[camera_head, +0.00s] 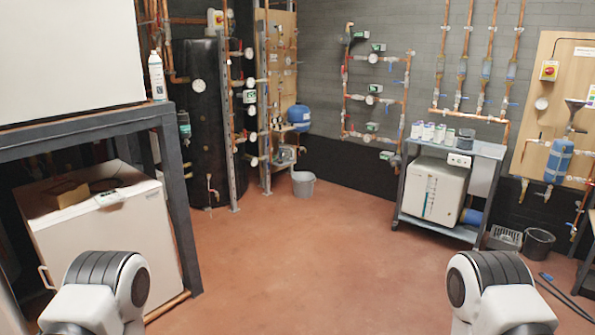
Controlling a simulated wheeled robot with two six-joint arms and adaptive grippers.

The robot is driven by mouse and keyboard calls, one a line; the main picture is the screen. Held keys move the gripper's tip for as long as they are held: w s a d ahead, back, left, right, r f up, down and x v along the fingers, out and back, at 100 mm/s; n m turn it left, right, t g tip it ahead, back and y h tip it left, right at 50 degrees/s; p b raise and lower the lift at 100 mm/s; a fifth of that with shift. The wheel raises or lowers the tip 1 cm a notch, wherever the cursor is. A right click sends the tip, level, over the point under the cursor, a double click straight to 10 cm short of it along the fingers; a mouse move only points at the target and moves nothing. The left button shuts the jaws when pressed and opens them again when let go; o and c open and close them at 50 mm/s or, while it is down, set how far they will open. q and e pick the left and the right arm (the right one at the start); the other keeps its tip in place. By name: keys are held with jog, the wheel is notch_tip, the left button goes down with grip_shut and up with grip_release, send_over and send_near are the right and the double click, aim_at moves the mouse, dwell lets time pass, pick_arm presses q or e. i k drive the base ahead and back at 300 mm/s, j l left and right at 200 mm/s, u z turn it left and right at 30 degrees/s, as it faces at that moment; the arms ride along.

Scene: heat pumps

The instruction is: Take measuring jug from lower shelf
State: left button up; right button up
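The grey metal shelf unit (487,148) stands against the back wall at the right. Its lower shelf (440,227) holds a large white box (433,188) and a blue cylinder (471,216) lying to its right. I cannot make out a measuring jug on the lower shelf at this distance. A small dark container (466,139) stands on the top shelf, too small to identify. Only rounded parts of my two arms show at the bottom left and bottom right. Neither gripper is in view.
The red floor (310,255) is clear between me and the shelf unit. A grey crate (504,238) and a black bucket (538,243) stand right of it. A grey bucket (303,184) is at the back. A dark frame (178,200) and white cabinet (110,240) stand left.

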aim_at(288, 150)
jog(key=i, duration=4.05)
jog(key=i+z, duration=0.1)
jog(key=i, duration=0.45)
jog(key=i+j, duration=0.1)
jog(key=i, duration=0.45)
jog(key=i+z, duration=0.15)
jog(key=i, duration=0.4)
jog(key=i+j, duration=0.15)
jog(key=i, duration=0.35)
jog(key=i+j+z, duration=0.15)
jog(key=i, duration=0.4)
jog(key=i+j, duration=0.2)
jog(key=i, duration=0.35)
jog(key=i+j+z, duration=0.35)
jog(key=i, duration=0.2)
jog(key=i+j+z, duration=0.4)
jog(key=i+j, duration=0.1)
jog(key=i, duration=0.05)
